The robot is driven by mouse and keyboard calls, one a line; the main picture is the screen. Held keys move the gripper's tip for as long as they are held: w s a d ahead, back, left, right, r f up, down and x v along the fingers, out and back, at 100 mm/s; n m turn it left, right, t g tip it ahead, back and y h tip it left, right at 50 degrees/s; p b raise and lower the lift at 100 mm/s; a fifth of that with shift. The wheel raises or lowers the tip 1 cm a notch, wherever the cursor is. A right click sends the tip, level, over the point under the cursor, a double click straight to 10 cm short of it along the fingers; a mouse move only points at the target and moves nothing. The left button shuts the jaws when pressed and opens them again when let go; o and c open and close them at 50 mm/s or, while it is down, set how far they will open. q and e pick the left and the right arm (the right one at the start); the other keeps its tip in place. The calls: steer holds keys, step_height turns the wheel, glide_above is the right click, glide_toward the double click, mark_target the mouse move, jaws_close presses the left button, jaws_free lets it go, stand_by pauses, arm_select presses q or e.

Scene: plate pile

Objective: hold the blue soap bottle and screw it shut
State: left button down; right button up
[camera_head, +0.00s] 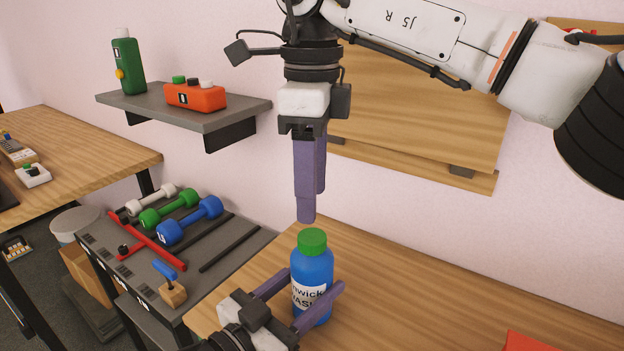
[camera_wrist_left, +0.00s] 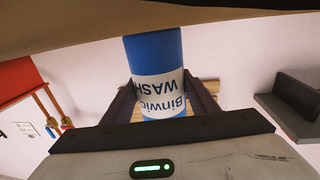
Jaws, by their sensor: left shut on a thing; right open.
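The blue soap bottle (camera_head: 312,270) with a white label stands upright on the wooden table, its green cap (camera_head: 312,241) on top. My left gripper (camera_head: 305,298) is shut on the bottle's body from the front left, one finger on each side. In the left wrist view the bottle (camera_wrist_left: 155,55) shows between the fingers, its label upside down and its cap out of view. My right gripper (camera_head: 308,205) points straight down above the bottle, open and empty, its purple fingertips a little above the cap and apart from it. How tightly the cap sits cannot be told.
A red thing (camera_head: 530,342) lies at the table's front right. The wooden table (camera_head: 450,290) is clear right of the bottle. A grey rack with dumbbells (camera_head: 190,220) stands to the left. A wall shelf (camera_head: 240,110) holds a green bottle (camera_head: 128,65) and an orange box (camera_head: 195,96).

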mark_target(312, 236)
step_height(312, 236, down, 7)
steer(key=shift+f, duration=0.15)
stand_by(0.4)
steer(key=c, duration=1.1)
steer(key=shift+o, duration=0.2)
steer(key=shift+m, duration=1)
steer(key=o, duration=1.2)
steer(key=shift+o, duration=0.2)
step_height(312, 236, up, 12)
